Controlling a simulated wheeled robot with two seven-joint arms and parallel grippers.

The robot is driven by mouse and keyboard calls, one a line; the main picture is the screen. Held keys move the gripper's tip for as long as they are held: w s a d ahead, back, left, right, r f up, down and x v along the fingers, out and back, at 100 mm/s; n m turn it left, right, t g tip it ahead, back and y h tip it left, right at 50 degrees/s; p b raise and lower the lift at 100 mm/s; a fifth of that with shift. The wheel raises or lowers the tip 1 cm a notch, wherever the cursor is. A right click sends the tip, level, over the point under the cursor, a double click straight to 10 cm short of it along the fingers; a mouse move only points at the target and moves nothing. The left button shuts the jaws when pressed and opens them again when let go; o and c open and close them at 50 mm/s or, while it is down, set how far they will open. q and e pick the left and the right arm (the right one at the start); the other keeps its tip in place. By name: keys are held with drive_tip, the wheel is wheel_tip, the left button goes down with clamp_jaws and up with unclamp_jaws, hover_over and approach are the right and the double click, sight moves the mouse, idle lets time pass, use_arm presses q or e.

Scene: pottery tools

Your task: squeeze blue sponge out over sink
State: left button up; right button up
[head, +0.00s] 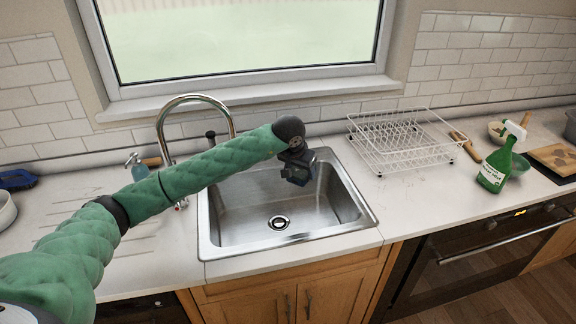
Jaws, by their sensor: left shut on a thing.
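My left arm reaches in from the left. My left gripper (297,173) is over the back right part of the steel sink (230,243), with its jaws facing down. It is shut on a small dark bluish thing, which I take to be the blue sponge. The sponge is mostly hidden by the gripper, and its shape is hard to make out. The sink basin looks empty, with its drain (279,222) in view. My right gripper is not in view.
The tap (195,98) arches up behind my left arm. A white wire dish rack (405,140) stands right of the sink. A green spray bottle (497,165) and bowls are farther right. A blue object (15,180) and a soap dispenser (137,168) are on the left.

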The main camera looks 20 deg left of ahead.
use_arm(q)
drive_tip(key=shift+s+a+f, duration=0.1)
drive_tip(key=shift+a+f, duration=0.15)
drive_tip(key=shift+f, duration=2.25)
drive_tip(key=shift+c, duration=0.2)
drive_tip(key=c, duration=0.7)
drive_tip(key=shift+o, duration=0.2)
